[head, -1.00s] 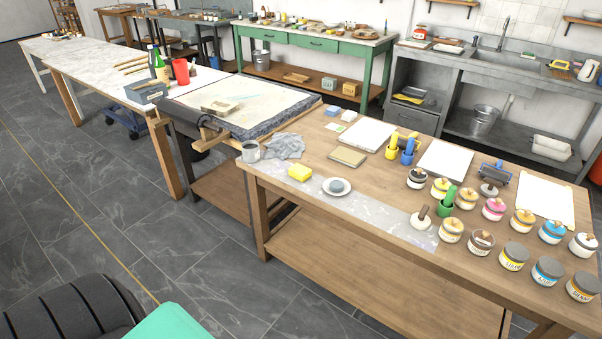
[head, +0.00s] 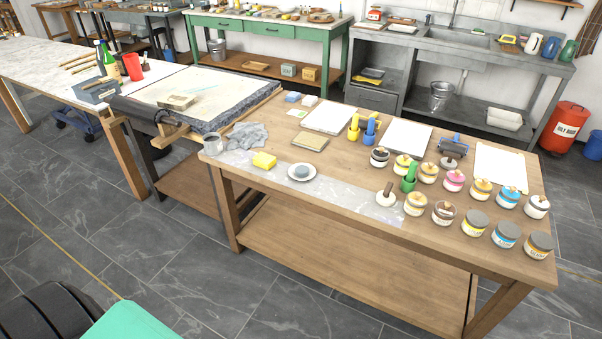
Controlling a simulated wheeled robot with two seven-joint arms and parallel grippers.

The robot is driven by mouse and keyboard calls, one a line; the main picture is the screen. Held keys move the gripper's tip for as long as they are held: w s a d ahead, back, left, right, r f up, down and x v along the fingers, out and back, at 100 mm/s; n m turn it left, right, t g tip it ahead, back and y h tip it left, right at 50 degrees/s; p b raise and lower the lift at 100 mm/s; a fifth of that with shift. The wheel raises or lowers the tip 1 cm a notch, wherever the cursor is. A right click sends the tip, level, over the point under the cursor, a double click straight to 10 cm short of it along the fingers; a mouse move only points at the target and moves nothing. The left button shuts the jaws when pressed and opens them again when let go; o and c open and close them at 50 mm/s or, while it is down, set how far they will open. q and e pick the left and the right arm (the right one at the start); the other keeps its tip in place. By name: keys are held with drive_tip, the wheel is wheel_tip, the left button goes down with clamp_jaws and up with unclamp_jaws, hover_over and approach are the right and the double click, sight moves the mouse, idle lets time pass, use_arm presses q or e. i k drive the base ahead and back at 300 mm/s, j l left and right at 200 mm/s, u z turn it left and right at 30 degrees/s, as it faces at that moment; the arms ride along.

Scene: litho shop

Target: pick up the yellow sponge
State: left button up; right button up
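The yellow sponge (head: 264,160) lies on the grey marbled strip (head: 335,187) along the near edge of the wooden table (head: 350,228). It sits between a grey cloth with a metal mug on its left and a white saucer on its right. Neither of my grippers shows in the head view, so I cannot see whether they are open or shut.
Near the sponge are the metal mug (head: 211,144), the grey cloth (head: 247,135) and the saucer (head: 302,173) with a round grey item. Several ink jars (head: 506,234) crowd the table's right end. Grey tiled floor (head: 160,250) is open in front.

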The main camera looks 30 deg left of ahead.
sight(265, 161)
drive_tip(key=i+j, duration=0.35)
drive_tip(key=i+j+u, duration=0.1)
drive_tip(key=i+j, duration=0.25)
drive_tip(key=j, duration=0.25)
